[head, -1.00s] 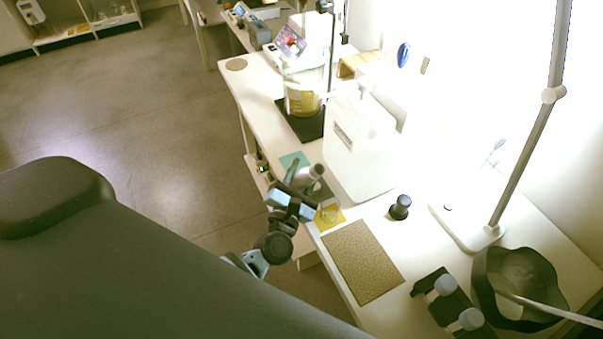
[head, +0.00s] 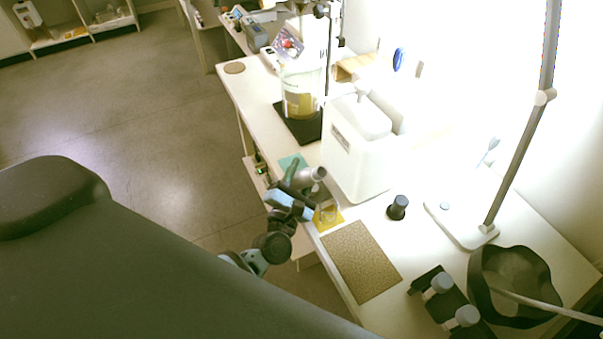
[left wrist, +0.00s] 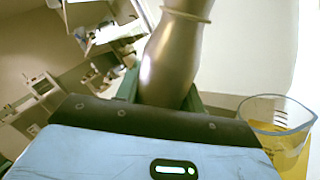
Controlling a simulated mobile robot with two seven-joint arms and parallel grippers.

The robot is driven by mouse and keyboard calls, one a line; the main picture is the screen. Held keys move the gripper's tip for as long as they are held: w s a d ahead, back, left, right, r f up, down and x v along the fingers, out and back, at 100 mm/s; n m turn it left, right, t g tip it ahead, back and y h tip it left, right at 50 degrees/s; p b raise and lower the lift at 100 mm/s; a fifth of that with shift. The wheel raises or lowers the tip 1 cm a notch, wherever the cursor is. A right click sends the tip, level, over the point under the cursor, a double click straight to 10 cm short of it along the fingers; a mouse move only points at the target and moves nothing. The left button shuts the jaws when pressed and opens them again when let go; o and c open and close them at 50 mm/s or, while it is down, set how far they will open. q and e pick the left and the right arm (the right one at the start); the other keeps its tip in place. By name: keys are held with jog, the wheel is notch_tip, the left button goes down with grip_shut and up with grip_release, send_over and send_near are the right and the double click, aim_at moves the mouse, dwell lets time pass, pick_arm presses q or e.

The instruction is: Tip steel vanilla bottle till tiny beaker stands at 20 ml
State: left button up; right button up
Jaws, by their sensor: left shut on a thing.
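My left gripper (head: 302,188) is shut on the steel bottle (head: 313,175) and holds it tilted above the bench near its front edge. In the left wrist view the shiny steel bottle (left wrist: 172,60) stands between the fingers, with a pale ring around its upper part. The tiny clear beaker (head: 328,211) stands on a yellow mat (head: 337,222), just below and right of the bottle. The beaker (left wrist: 276,128) is apart from the gripper at the right of the wrist view. Its liquid level cannot be told against the yellow behind it. My right gripper is out of view.
A white canister (head: 352,165) stands close behind the bottle. A brown mat (head: 360,261) lies bare in front. A lamp base (head: 460,228) stands further right.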

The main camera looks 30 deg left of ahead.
pick_arm(q)
jog(key=shift+a+r+m+p, duration=0.1)
jog(key=shift+r+m+p, duration=0.25)
jog(key=shift+m, duration=0.25)
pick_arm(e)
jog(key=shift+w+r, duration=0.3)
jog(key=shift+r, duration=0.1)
pick_arm(q)
jog(key=shift+a+f+m+h, duration=0.1)
jog(key=shift+f+m+h, duration=0.2)
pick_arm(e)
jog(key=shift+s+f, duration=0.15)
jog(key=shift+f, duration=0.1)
pick_arm(q)
jog(key=shift+a+f+m+t+b, duration=0.1)
jog(key=shift+f+m+t+b, duration=0.2)
jog(key=shift+b, duration=0.1)
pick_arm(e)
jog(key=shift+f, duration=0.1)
pick_arm(q)
jog(key=shift+a+f+m, duration=0.1)
jog(key=shift+f+m, duration=0.3)
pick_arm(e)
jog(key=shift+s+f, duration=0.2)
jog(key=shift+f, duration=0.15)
